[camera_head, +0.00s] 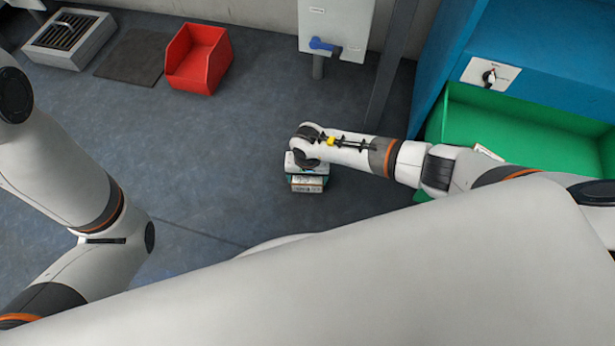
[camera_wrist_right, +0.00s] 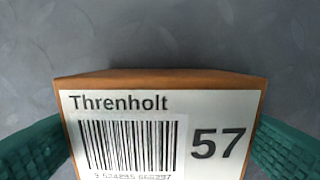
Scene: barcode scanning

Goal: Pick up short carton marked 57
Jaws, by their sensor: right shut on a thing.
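The short carton (camera_wrist_right: 255,84) is brown cardboard with a white label reading "Threnholt", a barcode and the number 57. It fills the lower middle of the right wrist view. The green finger pads of my right gripper (camera_wrist_right: 158,135) press on its left and right sides, so the gripper is shut on it. In the head view my right gripper (camera_head: 307,172) points down, with the carton (camera_head: 308,187) showing just below it. Its underside is hidden, and I cannot tell how high above the floor it is. My left arm shows at the left, but its gripper is out of view.
A green bin (camera_head: 500,115) sits beneath a blue cabinet (camera_head: 550,50) at right, with a pale item partly visible inside. A red bin (camera_head: 199,60), a dark mat (camera_head: 131,57) and a drain unit (camera_head: 72,40) are at back left. The middle floor is clear.

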